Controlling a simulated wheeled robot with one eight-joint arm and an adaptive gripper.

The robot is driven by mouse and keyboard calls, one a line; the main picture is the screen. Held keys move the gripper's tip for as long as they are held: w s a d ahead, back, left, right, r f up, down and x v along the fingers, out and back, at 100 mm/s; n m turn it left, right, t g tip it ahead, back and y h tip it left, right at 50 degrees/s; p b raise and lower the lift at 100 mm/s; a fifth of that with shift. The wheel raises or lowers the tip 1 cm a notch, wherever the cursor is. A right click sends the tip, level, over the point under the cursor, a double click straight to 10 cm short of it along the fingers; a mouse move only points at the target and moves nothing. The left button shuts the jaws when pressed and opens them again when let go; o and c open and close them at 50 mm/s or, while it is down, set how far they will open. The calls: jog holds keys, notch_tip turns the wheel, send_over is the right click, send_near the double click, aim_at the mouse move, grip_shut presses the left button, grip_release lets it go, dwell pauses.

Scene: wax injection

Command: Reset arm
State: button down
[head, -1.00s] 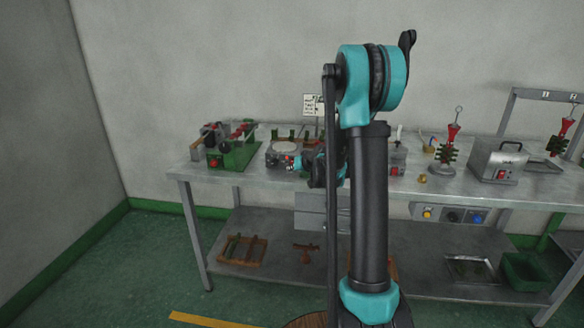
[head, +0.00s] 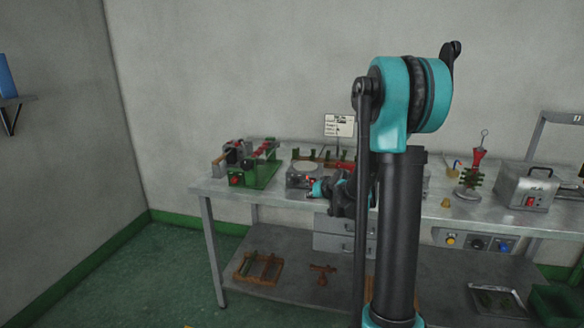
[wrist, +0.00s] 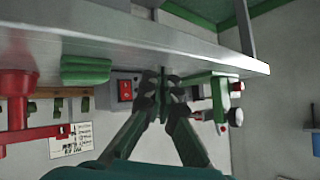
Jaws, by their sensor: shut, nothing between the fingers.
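My arm stands upright in the middle right of the head view. My gripper (head: 317,188) shows small and partly hidden by my arm links, close to the front of the workbench (head: 285,190). In the wrist view my gripper (wrist: 163,88) has its two dark fingers together at the tips, with nothing visible between them. That view looks upside down, with the bench edge along the top.
On the bench are a green machine (head: 258,172), a device with a round plate (head: 303,172), a sign (head: 339,125), a red-topped stand with green pieces (head: 472,178) and a metal box (head: 527,187). A wooden rack (head: 259,268) lies on the lower shelf. Floor at left is clear.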

jog(key=s+d+f+g+h, duration=0.1)
jog(key=s+f+g, duration=0.1)
jog(key=s, duration=1)
jog(key=s+d+f+g+h, duration=0.1)
jog(key=s+d+f+g, duration=0.1)
jog(key=s, duration=1)
jog(key=s+d+f+g+h, duration=0.1)
jog(key=s+f+h, duration=0.1)
jog(key=s, duration=1.1)
jog(key=shift+d+f+m+g, duration=0.15)
jog(key=shift+f+m+g, duration=0.2)
jog(key=shift+m+g, duration=0.05)
